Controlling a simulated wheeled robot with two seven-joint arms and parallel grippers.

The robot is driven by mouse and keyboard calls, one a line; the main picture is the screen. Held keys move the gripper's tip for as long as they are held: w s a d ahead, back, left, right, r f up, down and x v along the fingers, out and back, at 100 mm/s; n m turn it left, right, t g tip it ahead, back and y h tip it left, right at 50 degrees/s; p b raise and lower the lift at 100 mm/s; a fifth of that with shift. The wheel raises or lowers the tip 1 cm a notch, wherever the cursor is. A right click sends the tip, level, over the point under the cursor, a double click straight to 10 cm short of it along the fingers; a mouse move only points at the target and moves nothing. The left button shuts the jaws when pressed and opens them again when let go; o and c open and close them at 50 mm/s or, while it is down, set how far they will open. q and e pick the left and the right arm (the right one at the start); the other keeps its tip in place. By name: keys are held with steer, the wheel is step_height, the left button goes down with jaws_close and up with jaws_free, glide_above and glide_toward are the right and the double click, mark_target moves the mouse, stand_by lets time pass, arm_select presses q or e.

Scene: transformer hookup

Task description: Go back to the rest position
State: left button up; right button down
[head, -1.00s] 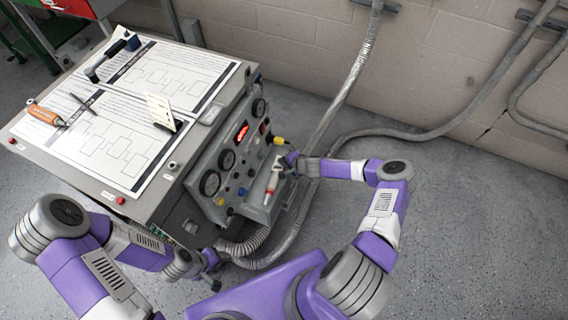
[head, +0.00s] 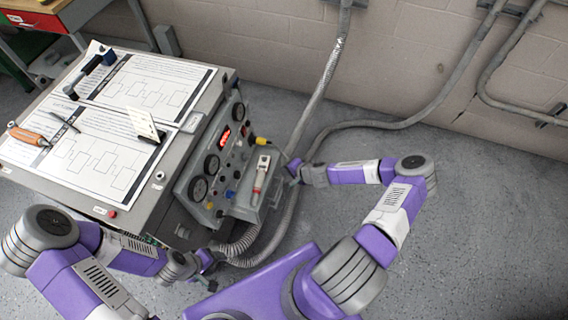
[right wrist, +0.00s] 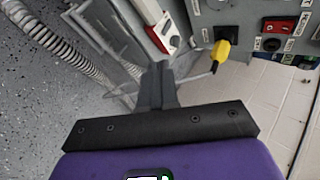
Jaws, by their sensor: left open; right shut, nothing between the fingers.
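My right gripper (head: 292,168) is shut and empty, just to the right of the grey panel box (head: 222,160). In the right wrist view its closed fingers (right wrist: 157,84) point toward the panel's lower edge, with nothing between them. My left gripper (head: 212,270) is low in front of the cabinet, near the hose, and open; its fingers are small in the head view. A white and red handheld device (head: 261,175) stands on the small shelf at the panel's right end. It also shows in the right wrist view (right wrist: 160,28), apart from the fingers.
The cabinet top (head: 170,163) carries paper sheets, a screwdriver (head: 28,136), a pen and a white card. A yellow plug (head: 262,141) sits in the panel. A corrugated hose (head: 240,246) runs close to both grippers. Open floor lies to the right.

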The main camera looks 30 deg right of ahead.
steer(key=shift+s+r, duration=0.15)
steer(key=s+a+r+n+g+y, duration=0.1)
steer(key=s+a+n+g+y, duration=0.45)
steer(key=a, duration=1.05)
steer(key=s+a+r+n+g+h, duration=0.1)
steer(key=s+n+h, duration=0.1)
steer(key=s, duration=0.5)
steer(key=s+a+r+n+g+h, duration=0.1)
steer(key=s+r+n+h, duration=0.1)
steer(key=s, duration=0.5)
steer(key=shift+s+a+r+n+p, duration=0.2)
steer(key=shift+s+r+n+p, duration=0.2)
steer(key=shift+n, duration=0.35)
steer(key=shift+w+f+g+h, duration=0.1)
steer(key=shift+g+h, duration=0.15)
